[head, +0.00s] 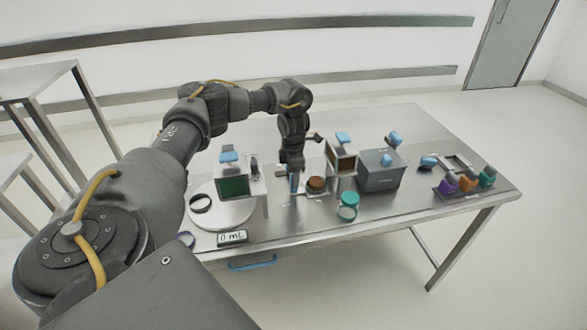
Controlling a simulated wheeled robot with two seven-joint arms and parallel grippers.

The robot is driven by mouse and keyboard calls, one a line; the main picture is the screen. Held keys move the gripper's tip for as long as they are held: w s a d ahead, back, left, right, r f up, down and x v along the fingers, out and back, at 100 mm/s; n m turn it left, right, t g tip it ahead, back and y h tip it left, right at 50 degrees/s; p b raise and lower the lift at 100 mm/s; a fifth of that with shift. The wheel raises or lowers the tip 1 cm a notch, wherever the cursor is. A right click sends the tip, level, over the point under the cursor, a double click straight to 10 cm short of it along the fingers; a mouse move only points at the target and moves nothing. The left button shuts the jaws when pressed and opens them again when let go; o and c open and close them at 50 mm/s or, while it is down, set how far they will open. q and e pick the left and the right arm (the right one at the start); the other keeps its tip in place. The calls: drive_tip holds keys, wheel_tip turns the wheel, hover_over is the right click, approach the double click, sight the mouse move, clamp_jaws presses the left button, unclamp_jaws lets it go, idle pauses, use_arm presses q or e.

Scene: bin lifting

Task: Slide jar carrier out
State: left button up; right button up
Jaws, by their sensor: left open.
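I cannot tell for certain which thing is the jar carrier. A brown round jar-like piece (316,184) sits low on the table, between two white-framed units. The right unit (343,156) has a brown interior and a blue knob on top. The left unit (233,186) has a dark green front and a blue knob. My left gripper (294,186) points down between the units, just left of the brown piece. It is open; its fingertips are small and partly hidden, and I cannot tell whether they touch anything. My right gripper is out of view.
The steel table (410,125) has free room at the back right. A grey box (378,172) and a teal-topped jar (348,204) stand right of the gripper. A rack (446,194) holds purple, orange and teal pieces. A white round plate (215,216) and "0 mL" display (232,237) are front left.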

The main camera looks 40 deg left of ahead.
use_arm(q)
drive_tip(key=shift+f, duration=0.65)
drive_tip(key=shift+s, duration=0.1)
clamp_jaws()
